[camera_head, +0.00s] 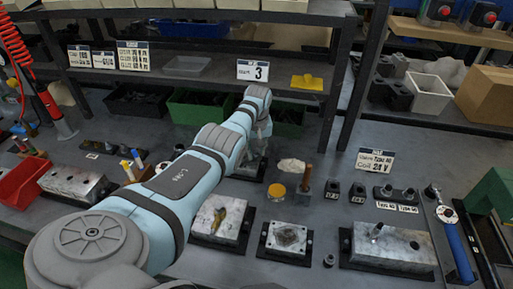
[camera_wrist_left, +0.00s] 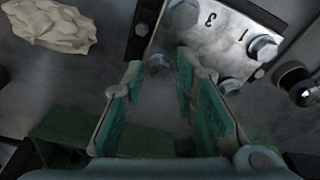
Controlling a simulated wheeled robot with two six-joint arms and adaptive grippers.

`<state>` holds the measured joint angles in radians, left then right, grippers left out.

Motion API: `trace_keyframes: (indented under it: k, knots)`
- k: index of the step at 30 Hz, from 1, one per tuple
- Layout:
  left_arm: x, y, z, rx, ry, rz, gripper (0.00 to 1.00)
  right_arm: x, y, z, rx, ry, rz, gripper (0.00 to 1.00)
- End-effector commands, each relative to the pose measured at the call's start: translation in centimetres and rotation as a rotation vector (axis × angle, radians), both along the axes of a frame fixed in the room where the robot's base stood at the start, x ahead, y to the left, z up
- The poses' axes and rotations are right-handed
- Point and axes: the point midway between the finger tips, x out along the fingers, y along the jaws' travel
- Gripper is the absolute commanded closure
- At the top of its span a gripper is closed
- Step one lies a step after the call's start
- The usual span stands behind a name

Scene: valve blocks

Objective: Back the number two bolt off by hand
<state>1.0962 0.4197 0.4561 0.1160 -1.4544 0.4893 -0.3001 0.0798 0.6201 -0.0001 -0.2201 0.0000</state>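My left gripper (camera_head: 256,148) is at the back of the bench in the head view, over a metal block (camera_head: 248,168) that it partly hides. In the left wrist view, the gripper (camera_wrist_left: 160,62) is open, its teal pads apart. A bolt head (camera_wrist_left: 157,63) shows between the fingertips, at the block's edge; I cannot tell whether the pads touch it. The block (camera_wrist_left: 222,42) bears the numbers 3 and 1, and other bolts (camera_wrist_left: 263,47) stand on it. No number two is readable. My right gripper is not in view.
A cream rag (camera_head: 291,166) lies right of the block, near a yellow-lidded jar (camera_head: 276,192) and a wooden-handled tool (camera_head: 305,186). More metal blocks (camera_head: 392,245) stand in front. A shelf (camera_head: 190,75) with green bins (camera_head: 200,107) rises behind the gripper.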

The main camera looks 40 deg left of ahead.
Motion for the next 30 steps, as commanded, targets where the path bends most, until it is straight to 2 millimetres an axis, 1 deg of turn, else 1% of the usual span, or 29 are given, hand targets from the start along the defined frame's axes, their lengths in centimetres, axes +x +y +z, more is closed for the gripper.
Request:
trace_keyframes:
  k: [9,11,13,17,18,21,24,27,30]
  knots:
    - [0.0,0.0,0.0,-0.001,0.001,-0.001,0.61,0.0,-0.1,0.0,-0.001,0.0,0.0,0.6]
    - [0.0,0.0,0.2,0.0,-0.001,-0.002,0.61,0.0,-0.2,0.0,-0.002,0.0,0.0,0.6]
    - [0.0,0.0,0.9,0.001,-0.002,-0.002,0.61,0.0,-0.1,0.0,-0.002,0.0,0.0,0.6]
    - [-0.3,-0.3,3.4,0.003,-0.005,-0.002,0.61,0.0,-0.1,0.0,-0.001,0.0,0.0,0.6]
    - [-0.3,-0.5,4.7,0.001,-0.006,-0.002,0.61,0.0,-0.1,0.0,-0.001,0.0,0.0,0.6]
    - [-0.6,-0.8,7.6,0.0,-0.004,-0.001,0.61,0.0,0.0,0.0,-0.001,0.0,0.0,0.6]
    - [-0.9,-1.1,9.9,0.0,-0.003,-0.001,0.61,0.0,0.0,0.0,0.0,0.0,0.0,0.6]
    - [-1.1,-1.3,11.3,0.0,0.0,-0.001,0.61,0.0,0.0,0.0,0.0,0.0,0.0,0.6]
    - [-1.2,-1.3,11.9,0.0,0.0,-0.001,0.61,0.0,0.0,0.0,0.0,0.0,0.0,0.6]
